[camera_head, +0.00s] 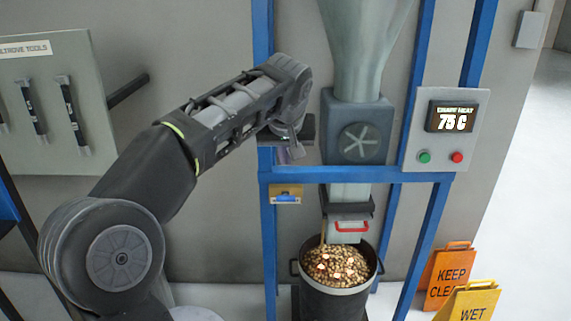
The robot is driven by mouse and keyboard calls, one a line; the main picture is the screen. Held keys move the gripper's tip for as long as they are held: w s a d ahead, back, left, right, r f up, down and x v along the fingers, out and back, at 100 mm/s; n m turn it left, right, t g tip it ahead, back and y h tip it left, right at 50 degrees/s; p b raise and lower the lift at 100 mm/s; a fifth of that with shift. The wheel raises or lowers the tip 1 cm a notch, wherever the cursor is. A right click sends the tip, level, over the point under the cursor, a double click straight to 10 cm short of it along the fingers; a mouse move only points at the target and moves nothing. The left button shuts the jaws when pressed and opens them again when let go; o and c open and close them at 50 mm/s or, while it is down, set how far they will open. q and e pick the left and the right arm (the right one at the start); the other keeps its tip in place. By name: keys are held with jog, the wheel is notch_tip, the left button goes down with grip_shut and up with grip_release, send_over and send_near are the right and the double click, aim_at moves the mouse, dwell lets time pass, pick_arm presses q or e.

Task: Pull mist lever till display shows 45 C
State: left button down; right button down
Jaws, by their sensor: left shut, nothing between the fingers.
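The display (452,117) on the grey control panel reads 75 C in white digits under a small heading line. A small yellow plate with a blue handle (286,197) is fixed to the left blue post. I cannot tell for sure that this is the mist lever. My left gripper (292,152) is at the left blue post, above the yellow plate and apart from the handle. Its fingers are shut and empty, and partly hidden by my wrist. My right gripper is out of view.
A red handle (351,226) is on the chute above a dark bucket (337,302) full of light brown pieces. A green button (424,156) and a red button (457,157) sit below the display. Blue frame posts surround the chute. Orange and yellow floor signs (446,270) stand at right.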

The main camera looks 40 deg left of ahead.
pick_arm(q)
jog(key=p, duration=0.1)
send_over(285, 200)
notch_tip(285, 200, down, 6)
jog(key=shift+f, duration=0.2)
notch_tip(285, 200, down, 4)
jog(key=shift+r, duration=0.15)
jog(key=shift+d+f, duration=0.1)
jog(key=shift+f, duration=0.5)
